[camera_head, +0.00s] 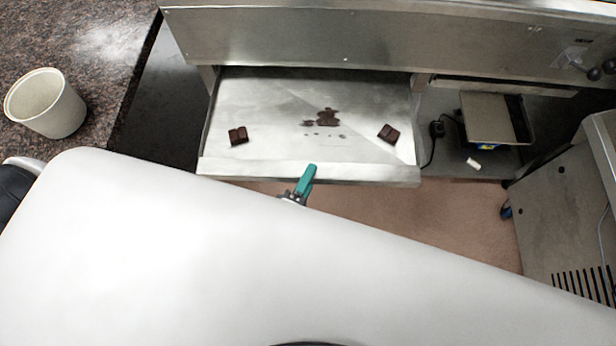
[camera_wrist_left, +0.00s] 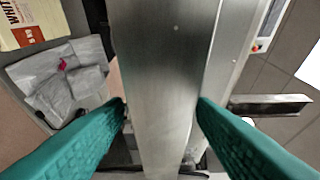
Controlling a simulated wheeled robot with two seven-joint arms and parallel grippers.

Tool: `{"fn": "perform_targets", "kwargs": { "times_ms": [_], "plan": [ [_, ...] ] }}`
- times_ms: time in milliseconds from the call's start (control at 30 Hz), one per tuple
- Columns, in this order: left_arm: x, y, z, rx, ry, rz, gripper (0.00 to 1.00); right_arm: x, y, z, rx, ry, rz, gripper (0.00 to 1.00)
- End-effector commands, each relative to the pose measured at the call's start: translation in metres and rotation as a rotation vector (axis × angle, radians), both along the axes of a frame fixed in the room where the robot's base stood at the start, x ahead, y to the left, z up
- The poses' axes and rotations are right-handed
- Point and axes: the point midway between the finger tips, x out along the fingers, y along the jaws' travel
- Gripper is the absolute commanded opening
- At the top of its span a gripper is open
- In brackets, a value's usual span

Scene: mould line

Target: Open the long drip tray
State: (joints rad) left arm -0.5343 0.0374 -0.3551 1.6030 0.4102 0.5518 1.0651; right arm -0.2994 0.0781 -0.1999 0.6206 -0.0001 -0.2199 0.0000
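The long drip tray (camera_head: 235,169) is a wide, shallow metal tray standing well out from under the steel machine in the head view. Its inside shows brown stains (camera_head: 323,118) and two dark chocolate pieces. My left gripper (camera_head: 311,172) is at the middle of its front edge; one teal finger lies over that edge. In the left wrist view my left gripper (camera_wrist_left: 161,103) has a teal finger on each side of the metal front (camera_wrist_left: 165,50), and both fingertips appear to touch it. My white arm hides the rest of the gripper. My right gripper is not in view.
A pale tub (camera_head: 46,104) stands on the brown stone counter (camera_head: 95,45) at left. At right are a small scale-like device (camera_head: 490,118) with a black cable and a metal cabinet (camera_head: 560,215). Bare floor (camera_head: 450,220) shows in front of the tray.

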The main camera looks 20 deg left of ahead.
Motion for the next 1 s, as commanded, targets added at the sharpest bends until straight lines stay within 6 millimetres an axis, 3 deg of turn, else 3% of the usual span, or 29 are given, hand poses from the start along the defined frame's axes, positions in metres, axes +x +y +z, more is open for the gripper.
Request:
{"fn": "perform_targets", "kwargs": {
  "times_ms": [267, 700, 1000],
  "plan": [
    [-0.007, 0.001, -0.001, 0.000, 0.001, 0.000, 0.51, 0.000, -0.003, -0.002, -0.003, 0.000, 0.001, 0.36],
    [-0.092, 0.011, -0.002, 0.000, 0.003, -0.001, 0.51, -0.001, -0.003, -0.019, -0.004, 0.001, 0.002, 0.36],
    [-0.119, 0.014, 0.000, 0.000, 0.000, 0.000, 0.51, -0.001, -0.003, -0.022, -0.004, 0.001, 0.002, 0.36]
  ]
}}
